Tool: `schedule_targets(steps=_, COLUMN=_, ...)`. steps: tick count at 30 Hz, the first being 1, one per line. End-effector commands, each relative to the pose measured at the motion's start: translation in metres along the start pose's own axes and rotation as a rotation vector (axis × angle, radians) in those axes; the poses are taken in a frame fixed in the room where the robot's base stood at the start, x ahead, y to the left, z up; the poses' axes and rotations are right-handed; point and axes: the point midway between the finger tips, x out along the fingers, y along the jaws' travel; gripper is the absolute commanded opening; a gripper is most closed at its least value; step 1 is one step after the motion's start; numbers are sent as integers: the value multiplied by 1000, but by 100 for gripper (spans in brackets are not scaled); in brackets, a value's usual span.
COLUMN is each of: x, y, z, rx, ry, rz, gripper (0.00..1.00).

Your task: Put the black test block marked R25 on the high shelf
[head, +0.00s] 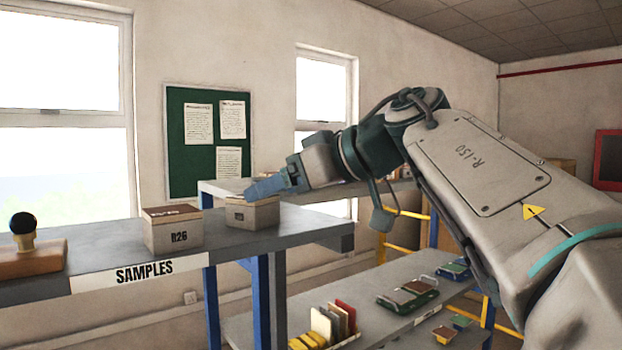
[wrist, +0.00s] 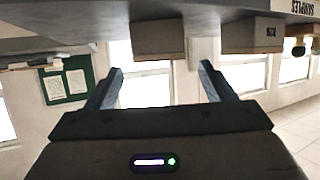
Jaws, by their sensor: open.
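I see no black block marked R25. A beige box (head: 173,232) marked R26, with a brown top, stands on the grey shelf (head: 100,250) labelled SAMPLES; it also shows in the wrist view (wrist: 250,38). A second beige box (head: 255,216) stands to its right; its small mark is unreadable. My gripper (head: 262,188) overlaps this box's top in the head view. In the wrist view my gripper (wrist: 160,76) has its fingers apart and nothing between them; the second box (wrist: 158,40) lies beyond the fingertips. Which shelf is the high one I cannot tell.
A black-knobbed object (head: 23,228) stands on a wooden base at the left. Another grey shelf edge (head: 222,187) runs behind. A lower shelf (head: 372,325) bears tiles and trays. A green notice board (head: 180,150) hangs on the wall. Blue posts (head: 262,300) carry the shelves.

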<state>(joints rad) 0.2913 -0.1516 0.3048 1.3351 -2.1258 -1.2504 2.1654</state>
Motion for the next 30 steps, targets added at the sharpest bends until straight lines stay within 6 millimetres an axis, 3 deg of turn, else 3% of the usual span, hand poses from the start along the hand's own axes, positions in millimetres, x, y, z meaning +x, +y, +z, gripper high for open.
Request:
schedule_targets(steps=3, x=-26, y=1, z=1, rx=0, ry=1, rz=4, gripper=76)
schedule_targets(steps=9, x=-54, y=0, z=0, rx=0, ry=1, rz=1, gripper=76)
schedule_targets(steps=18, x=-61, y=0, z=-3, rx=-12, ry=27, rz=2, gripper=76)
schedule_targets(steps=25, x=-58, y=12, z=-38, rx=-118, ry=345, rz=130, gripper=76)
schedule_targets(steps=30, x=-77, y=48, z=-43, rx=-123, ry=578, rz=406, gripper=76)
